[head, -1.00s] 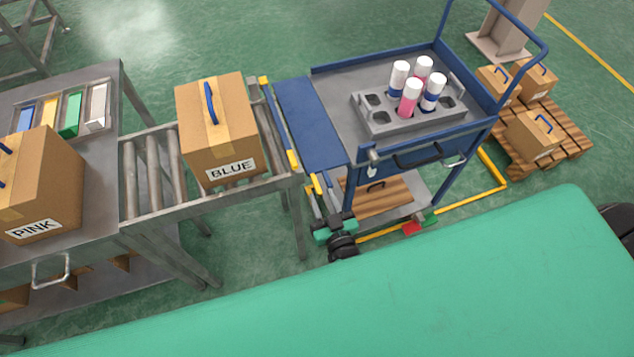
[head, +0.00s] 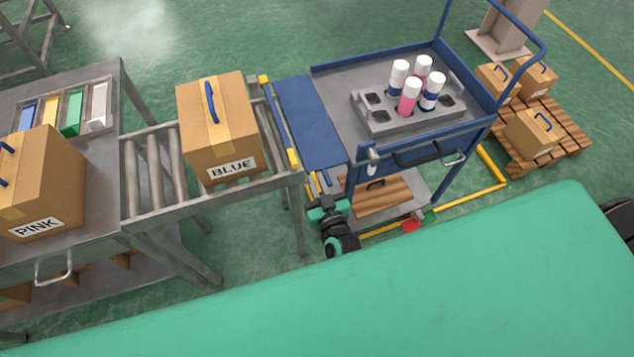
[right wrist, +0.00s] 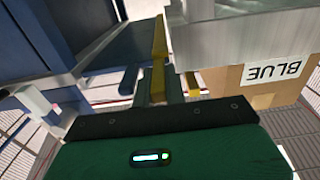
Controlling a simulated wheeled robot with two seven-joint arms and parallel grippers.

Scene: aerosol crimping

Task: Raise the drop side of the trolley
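The blue trolley (head: 440,128) stands right of the roller conveyor. Its drop side (head: 308,118), a flat blue panel, is folded outward on the trolley's left, towards the conveyor end. My right gripper (head: 316,190) is low at the trolley's front left corner, below the panel's near end, in the gap beside the conveyor. In the right wrist view, the gripper (right wrist: 152,88) points into the gap between the blue trolley and the conveyor's yellow-edged end. Its fingers are hard to make out, and I see nothing held. My left gripper is not in view.
A grey rack (head: 418,122) with several spray cans stands on the trolley. A carton marked BLUE (head: 228,140) sits on the conveyor (head: 150,205), close to the gap. A pallet (head: 566,150) with cartons is at right. Green floor is open in front of the conveyor.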

